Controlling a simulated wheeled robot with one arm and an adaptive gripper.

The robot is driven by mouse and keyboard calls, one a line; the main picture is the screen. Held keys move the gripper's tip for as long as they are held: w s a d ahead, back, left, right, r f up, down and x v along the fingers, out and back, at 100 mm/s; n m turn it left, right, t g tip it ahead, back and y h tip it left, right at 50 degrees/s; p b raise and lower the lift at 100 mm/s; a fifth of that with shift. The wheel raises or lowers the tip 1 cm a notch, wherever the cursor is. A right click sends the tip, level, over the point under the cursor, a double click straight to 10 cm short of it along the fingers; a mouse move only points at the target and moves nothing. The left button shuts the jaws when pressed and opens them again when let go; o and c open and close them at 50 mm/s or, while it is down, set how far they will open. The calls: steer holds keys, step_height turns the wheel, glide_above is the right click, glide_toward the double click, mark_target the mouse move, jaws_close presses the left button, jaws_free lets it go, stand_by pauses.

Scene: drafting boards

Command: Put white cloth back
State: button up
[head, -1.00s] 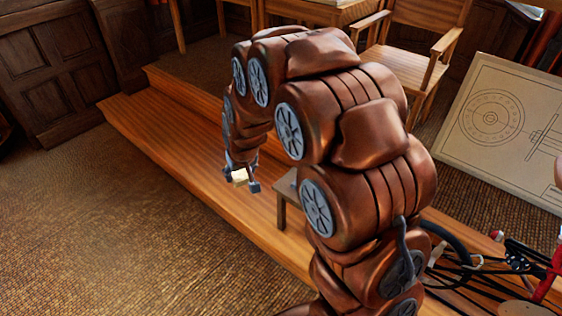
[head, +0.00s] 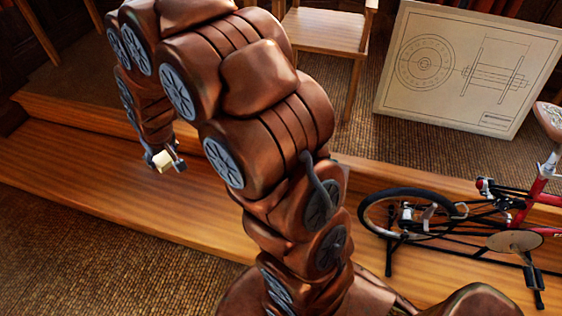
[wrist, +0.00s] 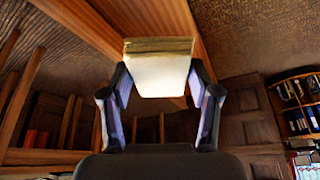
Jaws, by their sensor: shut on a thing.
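My gripper (head: 166,164) hangs at the left of the head view, above the wooden step. It is shut on a small pale, block-like thing, the white cloth (head: 162,160), which looks cream-white with a tan band along one edge. In the wrist view the white cloth (wrist: 158,76) sits between the two fingers of my gripper (wrist: 159,90). It is held clear of the floor and step. No place where the cloth belongs can be made out.
A wooden step (head: 90,165) runs across the floor. A drafting board (head: 465,70) with a wheel drawing leans at the back right, beside a wooden chair (head: 325,35). A red bicycle (head: 519,212) stands at the right. Brown carpet (head: 60,260) at the front left is clear.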

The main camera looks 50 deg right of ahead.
steer(key=shift+n, duration=0.5)
steer(key=s+d+f+b, duration=0.7)
steer(key=d+f+b, duration=0.3)
steer(key=d+b, duration=0.2)
steer(key=s+d+f+b, duration=0.7)
steer(key=d+f+b, duration=0.4)
steer(key=d+b, duration=0.1)
steer(key=s+d+f+b, duration=0.7)
steer(key=d+f+b, duration=0.4)
steer(key=d+b, duration=0.1)
steer(key=shift+s+d+f, duration=0.15)
steer(key=shift+s+f, duration=0.05)
steer(key=shift+s, duration=0.05)
steer(key=w+d, duration=0.2)
steer(key=w, duration=0.3)
steer(key=w+d+f+b, duration=0.1)
steer(key=w+d, duration=0.1)
steer(key=w, duration=0.2)
steer(key=w+d, duration=0.1)
steer(key=w, duration=0.4)
steer(key=shift+w+d+f+b, duration=0.25)
steer(key=shift+w+d+b, duration=0.1)
steer(key=shift+d, duration=0.05)
steer(key=shift+f+b, duration=0.5)
steer(key=shift+f, duration=1.25)
steer(key=shift+f, duration=0.1)
steer(key=o, duration=1.1)
